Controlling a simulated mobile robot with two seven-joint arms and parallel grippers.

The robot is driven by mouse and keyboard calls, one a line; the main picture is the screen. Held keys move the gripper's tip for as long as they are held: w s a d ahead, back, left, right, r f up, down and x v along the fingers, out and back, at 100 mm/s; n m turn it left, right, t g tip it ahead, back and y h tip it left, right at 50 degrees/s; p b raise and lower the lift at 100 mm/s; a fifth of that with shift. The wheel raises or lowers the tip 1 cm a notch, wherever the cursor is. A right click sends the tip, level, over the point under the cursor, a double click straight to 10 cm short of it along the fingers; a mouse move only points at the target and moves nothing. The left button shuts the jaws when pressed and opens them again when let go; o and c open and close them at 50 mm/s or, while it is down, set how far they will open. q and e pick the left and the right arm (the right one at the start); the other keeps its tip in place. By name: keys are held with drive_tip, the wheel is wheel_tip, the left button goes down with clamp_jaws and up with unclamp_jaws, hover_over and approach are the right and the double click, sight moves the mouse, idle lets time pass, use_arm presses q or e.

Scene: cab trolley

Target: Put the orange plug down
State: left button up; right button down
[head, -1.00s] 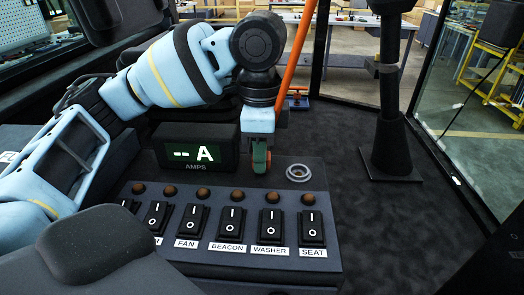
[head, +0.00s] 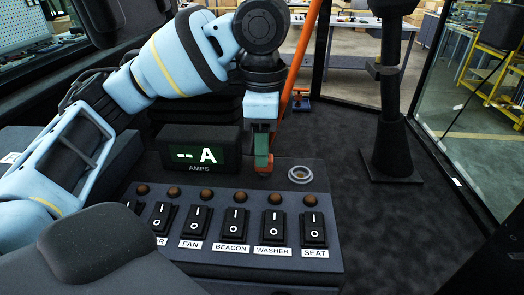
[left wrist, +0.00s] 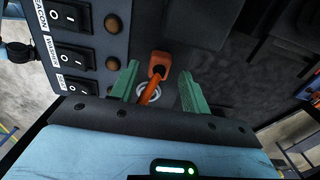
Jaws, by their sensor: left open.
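The orange plug (head: 264,170) is at the top of the dark switch panel (head: 345,262), between the AMPS display and the round socket (head: 300,174). My left gripper (head: 262,158) is directly above it, pointing down, with its green fingers open. In the left wrist view the plug (left wrist: 160,60) lies between the two spread fingers, with a gap on each side. The plug's underside is hidden. My right gripper is not in view.
The AMPS display (head: 199,152) stands just left of the plug and reads "-- A". A row of rocker switches (head: 235,222) with brown round lamps fills the panel's front. A dark post (head: 389,130) stands on the floor to the right, where the floor is clear.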

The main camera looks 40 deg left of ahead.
use_arm(q)
wheel_tip(320, 180, up, 9)
drive_tip(key=p, duration=0.2)
drive_tip(key=shift+r+p, duration=0.2)
drive_tip(key=shift+p, duration=0.15)
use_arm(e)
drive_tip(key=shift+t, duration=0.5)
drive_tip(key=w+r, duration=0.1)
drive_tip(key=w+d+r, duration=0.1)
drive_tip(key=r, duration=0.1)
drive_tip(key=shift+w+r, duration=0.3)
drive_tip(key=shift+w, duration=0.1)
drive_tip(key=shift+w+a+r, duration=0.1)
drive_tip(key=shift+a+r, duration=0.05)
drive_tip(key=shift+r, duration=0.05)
